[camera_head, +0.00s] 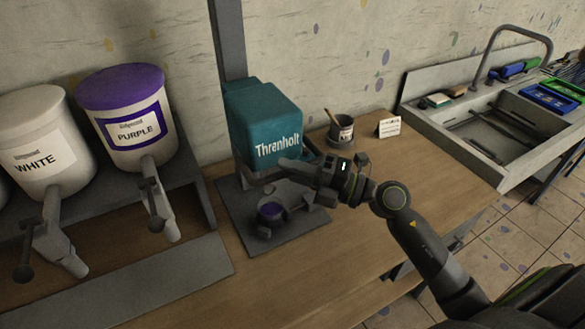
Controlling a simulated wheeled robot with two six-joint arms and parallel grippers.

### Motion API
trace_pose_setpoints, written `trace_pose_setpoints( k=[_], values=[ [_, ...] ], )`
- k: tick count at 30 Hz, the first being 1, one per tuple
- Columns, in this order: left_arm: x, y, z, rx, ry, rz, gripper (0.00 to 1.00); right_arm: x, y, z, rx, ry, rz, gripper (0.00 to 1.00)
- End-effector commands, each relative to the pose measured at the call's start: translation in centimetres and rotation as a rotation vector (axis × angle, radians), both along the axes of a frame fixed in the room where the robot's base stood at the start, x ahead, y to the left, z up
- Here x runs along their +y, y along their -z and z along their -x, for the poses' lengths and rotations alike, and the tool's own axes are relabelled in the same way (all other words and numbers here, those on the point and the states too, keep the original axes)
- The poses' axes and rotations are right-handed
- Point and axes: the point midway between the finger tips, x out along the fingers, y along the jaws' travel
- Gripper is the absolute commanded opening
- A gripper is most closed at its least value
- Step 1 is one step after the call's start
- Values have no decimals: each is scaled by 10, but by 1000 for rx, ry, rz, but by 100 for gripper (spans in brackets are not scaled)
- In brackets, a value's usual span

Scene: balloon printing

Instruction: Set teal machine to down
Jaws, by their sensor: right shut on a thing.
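The teal machine (262,112), marked "Threnholt", stands on a grey base plate (290,235) in the middle of the table. My right gripper (285,170) reaches in from the right, just below the front lower edge of the teal housing. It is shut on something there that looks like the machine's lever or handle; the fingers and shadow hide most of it. My left gripper is not in view.
White (42,135) and purple (128,118) paint dispensers with taps stand on a grey rack at the left. A pot with a stick (342,130) and a small sign card (388,128) stand behind right. A sink (500,135) is at the right. The front right tabletop is clear.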

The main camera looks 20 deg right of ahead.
Motion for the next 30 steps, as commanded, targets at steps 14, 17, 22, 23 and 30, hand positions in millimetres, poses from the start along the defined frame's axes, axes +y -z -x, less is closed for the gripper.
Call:
trace_pose_setpoints(
  k=[14,17,22,23,30],
  values=[
    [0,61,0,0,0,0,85,0,97,0,6,-1,1,0],
    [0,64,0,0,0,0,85,0,103,1,6,-1,1,0],
    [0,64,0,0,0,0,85,0,106,1,8,-2,3,0],
    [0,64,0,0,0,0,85,0,106,1,8,-1,4,0],
    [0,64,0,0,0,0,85,-1,108,1,14,0,5,22]
  ],
)
